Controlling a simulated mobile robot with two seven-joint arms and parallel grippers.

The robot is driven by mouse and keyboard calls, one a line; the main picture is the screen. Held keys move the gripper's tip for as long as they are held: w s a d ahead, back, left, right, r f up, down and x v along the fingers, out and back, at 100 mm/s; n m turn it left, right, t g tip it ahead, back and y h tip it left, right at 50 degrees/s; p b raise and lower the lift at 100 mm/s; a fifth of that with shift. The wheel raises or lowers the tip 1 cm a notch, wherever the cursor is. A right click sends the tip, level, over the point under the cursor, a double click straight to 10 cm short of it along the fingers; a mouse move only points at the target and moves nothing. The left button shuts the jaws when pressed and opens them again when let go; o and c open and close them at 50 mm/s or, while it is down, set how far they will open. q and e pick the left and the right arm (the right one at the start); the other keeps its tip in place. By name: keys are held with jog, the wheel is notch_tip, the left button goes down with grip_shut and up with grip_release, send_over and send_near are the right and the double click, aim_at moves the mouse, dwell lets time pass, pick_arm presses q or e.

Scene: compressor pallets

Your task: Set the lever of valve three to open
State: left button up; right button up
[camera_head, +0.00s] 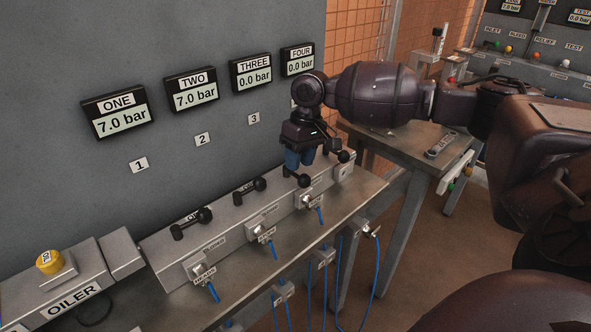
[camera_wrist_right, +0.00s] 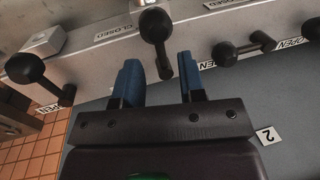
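The lever of valve three (camera_head: 297,177) is a black bar with a round knob, lying across the grey sloped rail. My right gripper (camera_head: 302,160) hangs over it with its blue fingers pointing down. In the right wrist view the lever (camera_wrist_right: 155,27) sits at the gap between the two fingers of the right gripper (camera_wrist_right: 160,80). The fingers are apart, with visible space on both sides of the lever. Gauge THREE (camera_head: 251,74) reads 0.0 bar. Any label under the fingers is hidden. My left gripper is not in view.
Levers one (camera_head: 191,222) and two (camera_head: 250,190) lie along the rail, under gauges reading 7.0 bar. Lever four (camera_head: 337,152) stands close to the right gripper, turned like lever three. An oiler (camera_head: 70,300) is at the left. Blue hoses hang in front.

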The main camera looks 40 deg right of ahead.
aim_at(296, 176)
jog(key=shift+a+f, duration=0.15)
jog(key=shift+f, duration=0.5)
jog(key=shift+a+f, duration=0.15)
jog(key=shift+f, duration=0.5)
grip_shut()
